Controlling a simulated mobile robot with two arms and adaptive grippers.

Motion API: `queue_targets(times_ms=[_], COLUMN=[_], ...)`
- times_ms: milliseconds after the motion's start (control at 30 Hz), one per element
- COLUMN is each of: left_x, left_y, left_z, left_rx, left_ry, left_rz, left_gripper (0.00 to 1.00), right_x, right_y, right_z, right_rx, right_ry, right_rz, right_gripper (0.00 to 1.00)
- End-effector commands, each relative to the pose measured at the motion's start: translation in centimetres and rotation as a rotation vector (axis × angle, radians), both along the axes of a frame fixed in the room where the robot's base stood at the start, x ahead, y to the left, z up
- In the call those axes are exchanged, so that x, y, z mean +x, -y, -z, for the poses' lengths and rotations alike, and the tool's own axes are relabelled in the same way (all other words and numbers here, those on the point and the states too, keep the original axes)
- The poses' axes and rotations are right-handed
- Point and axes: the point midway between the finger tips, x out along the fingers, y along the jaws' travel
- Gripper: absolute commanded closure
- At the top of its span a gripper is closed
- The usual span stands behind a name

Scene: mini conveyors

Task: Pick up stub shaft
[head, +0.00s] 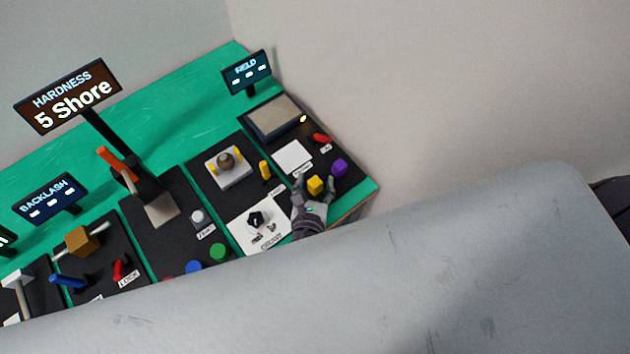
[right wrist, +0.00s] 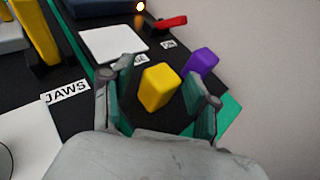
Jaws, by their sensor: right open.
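A yellow block (head: 315,185) and a purple block (head: 339,167) stand close together on the black panel at the right end of the bench. No label names the stub shaft, so I cannot tell which piece it is. In the right wrist view the yellow block (right wrist: 158,87) is between my fingers, and the purple block (right wrist: 201,67) is just behind it to the right. My right gripper (head: 313,198) is open at the near side of the yellow block; its fingers also show in the right wrist view (right wrist: 158,100). Contact is not visible. My left gripper is out of view.
A white pad (head: 292,156), a red switch (head: 321,138) and a grey-topped box (head: 273,117) are beyond the blocks. A white fixture with yellow jaws (head: 227,167) and a black dial (head: 257,219) are to the left. The green bench edge is close on the right.

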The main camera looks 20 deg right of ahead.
Motion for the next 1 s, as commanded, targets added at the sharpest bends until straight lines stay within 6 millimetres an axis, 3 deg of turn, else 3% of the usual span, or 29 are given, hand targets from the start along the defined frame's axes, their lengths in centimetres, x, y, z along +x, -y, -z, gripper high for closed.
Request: queue_targets(times_ms=[267, 633, 1000], left_x=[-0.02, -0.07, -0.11], left_y=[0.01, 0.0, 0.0], left_z=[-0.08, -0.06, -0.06], left_rx=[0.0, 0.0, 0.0], left_ry=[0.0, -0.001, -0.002], left_rz=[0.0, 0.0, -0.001], left_gripper=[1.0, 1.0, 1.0], right_x=[0.4, 0.38, 0.39], right_y=[0.21, 0.2, 0.19], right_z=[0.25, 0.22, -0.1], right_rx=[0.001, 0.001, 0.001], right_ry=[-0.001, -0.001, -0.001], right_rz=[-0.001, -0.001, 0.0], right_gripper=[0.41, 0.99, 1.0])
